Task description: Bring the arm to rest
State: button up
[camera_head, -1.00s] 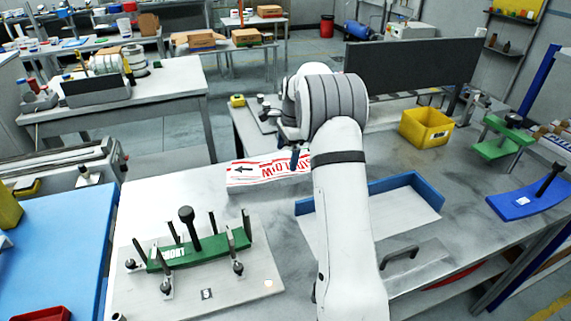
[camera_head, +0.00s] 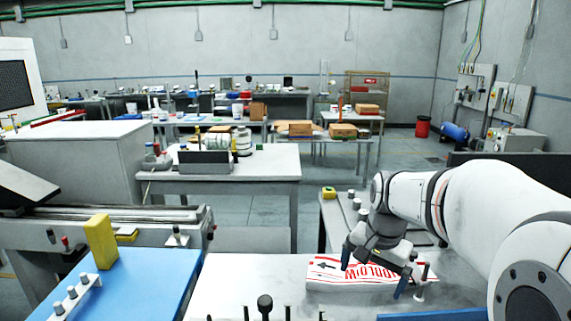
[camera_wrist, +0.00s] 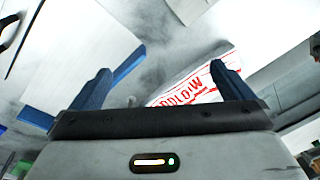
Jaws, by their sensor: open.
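My gripper (camera_head: 374,270) is open in the head view, with its two dark blue fingers spread apart and pointing down over the grey bench. Behind and beside the fingers lies a white block with red lettering and a black arrow (camera_head: 325,268). In the wrist view the open fingers (camera_wrist: 165,92) have nothing between them that they touch. The lettered block (camera_wrist: 190,92) shows beyond them, partly covered by the right finger. My arm comes in from the right of the head view, bent at the elbow.
A blue-edged tray (camera_wrist: 128,66) lies on the bench in the wrist view. A blue worktop (camera_head: 130,285) with a yellow block (camera_head: 101,241) is at the left. A small yellow item (camera_head: 329,192) sits at the bench's far edge. Open floor lies beyond.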

jog(key=s+a+f+n, duration=0.1)
jog(key=s+n, duration=0.2)
jog(key=s, duration=0.5)
jog(key=s+a+f+n+t, duration=0.1)
jog(key=s+n, duration=0.3)
jog(key=s, duration=0.4)
jog(key=shift+s+a+f, duration=0.35)
jog(key=shift+a+f, duration=0.05)
jog(key=shift+f, duration=0.2)
jog(key=shift+c, duration=0.3)
